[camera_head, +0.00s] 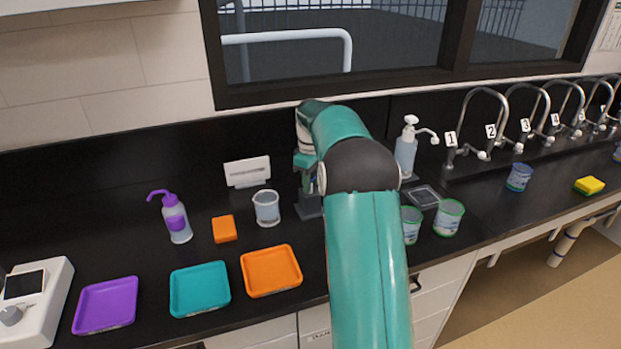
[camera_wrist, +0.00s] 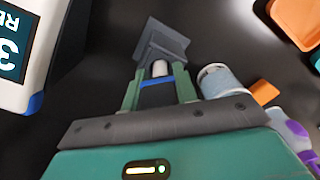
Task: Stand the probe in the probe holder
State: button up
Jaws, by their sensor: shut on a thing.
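My gripper (camera_wrist: 160,92) has its green fingers closed around a probe (camera_wrist: 160,69), whose pale cylindrical part and dark blue band show between them. The dark grey probe holder (camera_wrist: 162,40) lies just beyond the fingertips in the wrist view, in line with the probe. I cannot tell whether the probe's end is inside the holder. In the head view the holder (camera_head: 308,207) stands on the black counter below my gripper, partly hidden by my teal arm. The probe cannot be made out there.
A beaker (camera_head: 266,208) stands close left of the holder, with an orange block (camera_head: 224,229) and a purple-capped bottle (camera_head: 175,218) beyond. An orange tray (camera_head: 271,270) lies in front. A white device with a screen (camera_wrist: 25,45) is close by in the wrist view.

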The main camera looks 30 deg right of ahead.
jog(key=o, duration=1.8)
jog(key=shift+r, duration=0.1)
jog(key=shift+r, duration=3.45)
jog(key=shift+s, duration=0.15)
